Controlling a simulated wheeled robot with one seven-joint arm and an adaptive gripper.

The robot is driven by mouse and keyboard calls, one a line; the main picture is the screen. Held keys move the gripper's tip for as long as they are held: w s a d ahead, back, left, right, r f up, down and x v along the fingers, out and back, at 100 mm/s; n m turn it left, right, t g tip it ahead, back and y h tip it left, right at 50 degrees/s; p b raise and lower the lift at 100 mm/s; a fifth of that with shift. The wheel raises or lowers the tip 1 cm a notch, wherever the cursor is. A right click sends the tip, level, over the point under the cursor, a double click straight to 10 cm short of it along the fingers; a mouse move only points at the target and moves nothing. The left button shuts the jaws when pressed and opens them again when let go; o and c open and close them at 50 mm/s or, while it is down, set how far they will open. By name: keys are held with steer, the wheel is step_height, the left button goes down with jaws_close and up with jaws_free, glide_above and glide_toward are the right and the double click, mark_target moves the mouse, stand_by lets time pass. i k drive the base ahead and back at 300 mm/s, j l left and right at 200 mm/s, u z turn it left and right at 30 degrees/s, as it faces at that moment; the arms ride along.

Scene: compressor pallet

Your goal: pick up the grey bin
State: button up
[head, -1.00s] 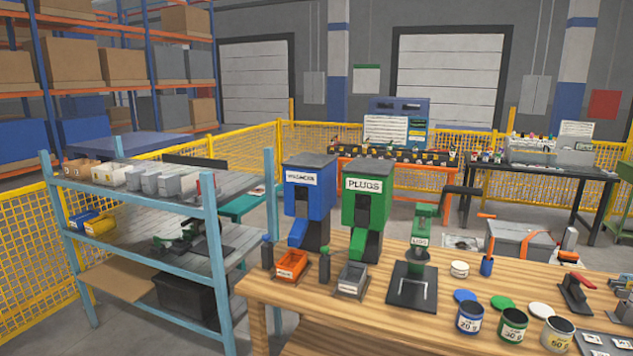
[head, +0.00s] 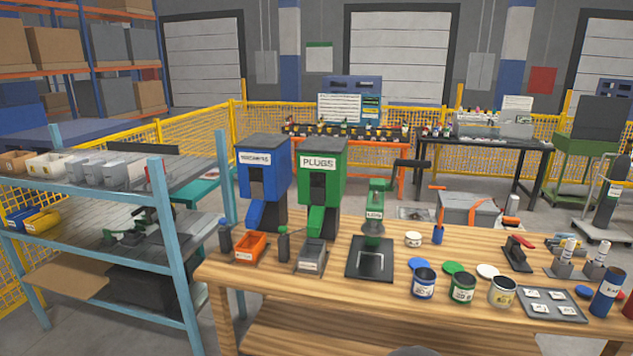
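A small grey bin (head: 312,256) with a white label sits on the wooden workbench (head: 345,300), below the spout of the green PLUGS dispenser (head: 320,175). An orange bin (head: 250,247) sits to its left, below the blue WASHERS dispenser (head: 263,172). A dark upright bottle-like object (head: 284,244) stands between the two bins. Several other grey bins (head: 120,168) stand in a row on the top of the blue shelf at left. My gripper is not in view.
A black plate with a green press (head: 372,255) stands right of the grey bin. Paint-like cans (head: 462,288), a grey tray (head: 540,304) and tools fill the bench's right side. The blue shelf (head: 160,230) stands left of the bench. The bench's front left is clear.

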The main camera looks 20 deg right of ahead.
mark_target(311, 257)
steer(key=i+j, duration=0.3)
steer(key=i, duration=0.25)
steer(key=i+j+z, duration=0.1)
steer(key=i+j, duration=0.15)
steer(key=i, duration=0.3)
steer(key=i+j+z, duration=0.1)
steer(key=i+j, duration=0.2)
steer(key=i, duration=0.2)
